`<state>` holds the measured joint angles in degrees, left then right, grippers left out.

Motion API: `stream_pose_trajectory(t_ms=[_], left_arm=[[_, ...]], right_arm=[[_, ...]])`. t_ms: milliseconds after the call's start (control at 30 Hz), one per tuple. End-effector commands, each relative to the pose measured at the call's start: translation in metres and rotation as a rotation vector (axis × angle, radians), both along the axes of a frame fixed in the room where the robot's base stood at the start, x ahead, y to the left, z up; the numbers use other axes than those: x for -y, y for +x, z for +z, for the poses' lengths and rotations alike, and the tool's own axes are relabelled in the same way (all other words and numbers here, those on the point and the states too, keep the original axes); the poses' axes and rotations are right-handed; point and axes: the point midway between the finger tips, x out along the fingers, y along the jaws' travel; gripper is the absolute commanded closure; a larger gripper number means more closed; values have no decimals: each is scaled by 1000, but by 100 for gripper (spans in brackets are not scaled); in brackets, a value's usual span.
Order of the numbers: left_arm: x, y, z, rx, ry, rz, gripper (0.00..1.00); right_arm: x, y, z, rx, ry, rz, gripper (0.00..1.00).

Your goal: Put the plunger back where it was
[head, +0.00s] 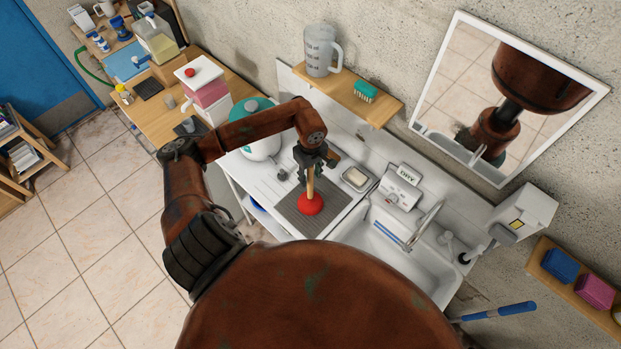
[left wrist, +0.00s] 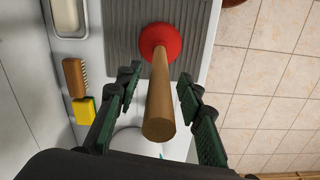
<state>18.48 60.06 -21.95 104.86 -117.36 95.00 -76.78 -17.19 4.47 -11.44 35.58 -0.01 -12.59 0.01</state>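The plunger, with a red rubber cup (head: 310,204) and a wooden handle (head: 310,182), stands upright on a grey ribbed mat (head: 296,217) on the drainboard left of the sink. My left gripper (head: 312,158) is above it at the top of the handle. In the left wrist view the handle (left wrist: 160,95) rises between the two fingers of the gripper (left wrist: 160,82). The fingers are spread, with a gap on both sides of the handle. The red cup also shows there (left wrist: 159,40). My right gripper is not in view.
A soap dish (head: 355,178) sits beside the mat, and a teal-lidded pot (head: 259,130) stands behind it. A brush (left wrist: 75,77) and yellow sponge (left wrist: 84,110) lie near the left finger. The white sink (head: 385,240) is to the right. A shelf (head: 365,103) overhangs behind.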

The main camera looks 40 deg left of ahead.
Motion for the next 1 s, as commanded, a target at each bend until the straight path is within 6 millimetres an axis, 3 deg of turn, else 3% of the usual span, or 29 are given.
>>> stream_pose_trajectory(t_ms=[300,500,700,1000], left_arm=[[-1,1,64,3,4,-3,65],[0,0,93,1,1,-2,65],[0,-1,103,-2,1,-1,65],[0,-1,104,-2,0,-1,65]], right_arm=[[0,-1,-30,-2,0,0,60],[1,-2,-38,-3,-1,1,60],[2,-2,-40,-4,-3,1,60],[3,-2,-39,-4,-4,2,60]])
